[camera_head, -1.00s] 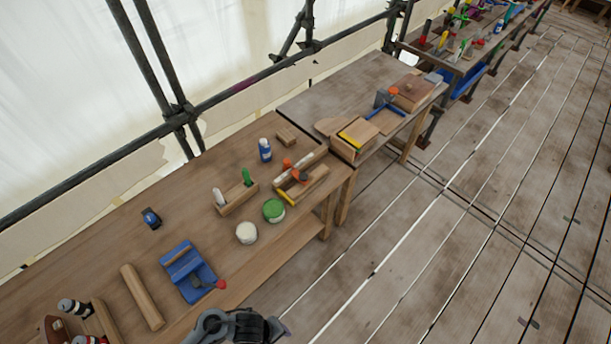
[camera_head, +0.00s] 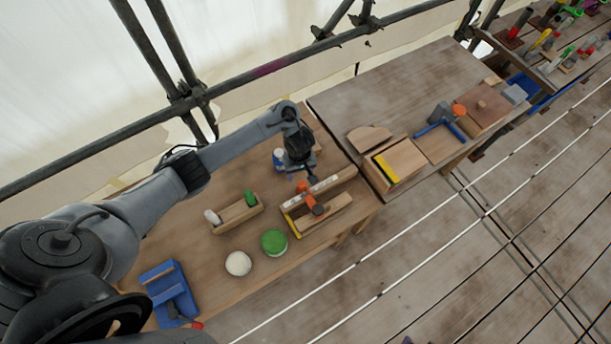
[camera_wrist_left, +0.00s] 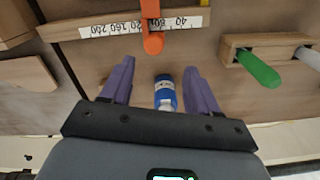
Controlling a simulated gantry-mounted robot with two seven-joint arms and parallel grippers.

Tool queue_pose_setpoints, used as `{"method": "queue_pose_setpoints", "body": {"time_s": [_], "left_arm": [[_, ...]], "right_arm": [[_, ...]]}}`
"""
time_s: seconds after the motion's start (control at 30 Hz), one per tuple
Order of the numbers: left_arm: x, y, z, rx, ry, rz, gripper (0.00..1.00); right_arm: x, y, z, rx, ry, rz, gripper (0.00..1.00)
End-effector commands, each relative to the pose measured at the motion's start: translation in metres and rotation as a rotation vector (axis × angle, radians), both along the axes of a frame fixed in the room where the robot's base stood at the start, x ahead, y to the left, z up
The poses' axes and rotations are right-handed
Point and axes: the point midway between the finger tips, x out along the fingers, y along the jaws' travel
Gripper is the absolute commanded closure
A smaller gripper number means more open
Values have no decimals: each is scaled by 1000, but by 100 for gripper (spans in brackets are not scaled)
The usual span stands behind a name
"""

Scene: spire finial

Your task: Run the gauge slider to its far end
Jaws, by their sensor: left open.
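The gauge (camera_head: 322,210) is a wooden block with a white scale strip and a yellow end, lying at the right end of the near bench. Its orange slider (camera_head: 312,204) sits partway along. In the left wrist view the slider (camera_wrist_left: 152,28) crosses the scale strip (camera_wrist_left: 118,27), between the 40 mark and the higher numbers. My left gripper (camera_head: 305,185) is over the bench, just behind the gauge. In the wrist view its purple fingers (camera_wrist_left: 158,68) are spread and empty, with the slider beyond the tips, apart from them. My right gripper is not in view.
A blue bottle (camera_wrist_left: 165,92) stands on the bench behind my fingers. A wooden holder (camera_head: 236,214) with green and white handles is left of the gauge. A green-lidded tin (camera_head: 274,242) and a white tin (camera_head: 238,263) stand in front of that holder.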

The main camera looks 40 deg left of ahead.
Motion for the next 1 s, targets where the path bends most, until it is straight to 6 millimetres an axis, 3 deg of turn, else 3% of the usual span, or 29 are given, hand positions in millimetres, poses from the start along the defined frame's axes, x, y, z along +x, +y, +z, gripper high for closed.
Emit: {"method": "queue_pose_setpoints", "body": {"time_s": [0.17, 0.7, 1.0], "left_arm": [[8, 0, -11, 0, -15, 0, 40], [8, 0, -88, 0, -16, 0, 40], [8, 0, -101, 0, -17, 0, 40]], "right_arm": [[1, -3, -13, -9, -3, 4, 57], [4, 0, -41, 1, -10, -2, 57], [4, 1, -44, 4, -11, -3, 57]]}}
